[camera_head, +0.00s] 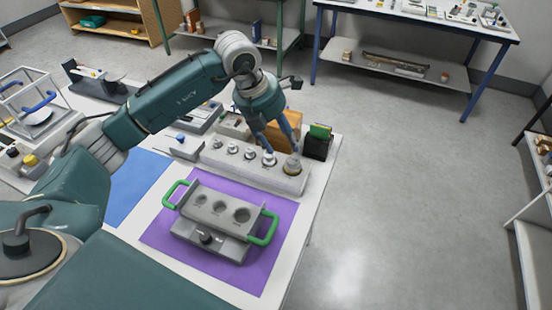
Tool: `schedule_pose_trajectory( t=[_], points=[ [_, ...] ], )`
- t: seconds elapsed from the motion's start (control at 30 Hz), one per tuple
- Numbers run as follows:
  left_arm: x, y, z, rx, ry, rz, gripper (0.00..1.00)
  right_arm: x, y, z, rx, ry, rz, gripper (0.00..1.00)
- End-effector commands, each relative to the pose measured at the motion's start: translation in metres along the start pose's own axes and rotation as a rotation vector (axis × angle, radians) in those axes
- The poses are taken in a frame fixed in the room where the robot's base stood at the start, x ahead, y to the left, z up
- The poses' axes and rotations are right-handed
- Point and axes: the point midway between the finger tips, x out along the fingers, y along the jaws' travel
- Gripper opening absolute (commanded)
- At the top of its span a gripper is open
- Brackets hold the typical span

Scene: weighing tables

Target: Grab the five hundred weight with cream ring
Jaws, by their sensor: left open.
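A row of metal weights stands in a light grey rack (240,166) on the white table. The largest weight (293,166), at the rack's right end, looks grey with a pale tan tone; its marking and ring are too small to read. A smaller silver weight (269,159) stands just left of it. My left gripper (283,149) points down over the right end of the rack, with its fingers apart close to these two weights. I cannot tell whether it touches either one. My right gripper is out of view.
A grey block with round holes and green handles (221,213) sits on a purple mat (252,279) in front of the rack. A black box with a green top (319,142) and an orange-brown box (285,122) stand close behind the rack's right end. A blue mat (137,185) lies left.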

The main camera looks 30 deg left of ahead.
Motion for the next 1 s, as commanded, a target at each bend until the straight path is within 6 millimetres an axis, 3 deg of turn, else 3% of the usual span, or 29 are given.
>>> schedule_pose_trajectory(
  t=[0.03,0.1,0.2,0.47,0.67,0.83,1.0],
  points=[
    [-0.005,0.023,-0.003,-0.018,0.017,0.067,0.48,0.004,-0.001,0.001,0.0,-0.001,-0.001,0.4],
    [-0.01,0.042,-0.006,-0.035,0.038,0.128,0.48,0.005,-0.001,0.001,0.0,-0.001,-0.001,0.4],
    [-0.007,0.055,-0.01,-0.049,0.055,0.164,0.48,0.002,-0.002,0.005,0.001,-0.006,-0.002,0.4],
    [0.031,0.061,-0.012,-0.048,0.055,0.165,0.48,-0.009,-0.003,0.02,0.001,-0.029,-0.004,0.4],
    [0.045,0.063,-0.014,-0.047,0.056,0.163,0.48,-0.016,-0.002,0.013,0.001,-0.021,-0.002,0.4],
    [0.07,0.066,-0.018,-0.046,0.057,0.162,0.48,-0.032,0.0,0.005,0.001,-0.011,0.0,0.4],
    [0.088,0.07,-0.018,-0.046,0.053,0.163,0.48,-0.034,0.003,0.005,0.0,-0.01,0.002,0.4]
  ],
)
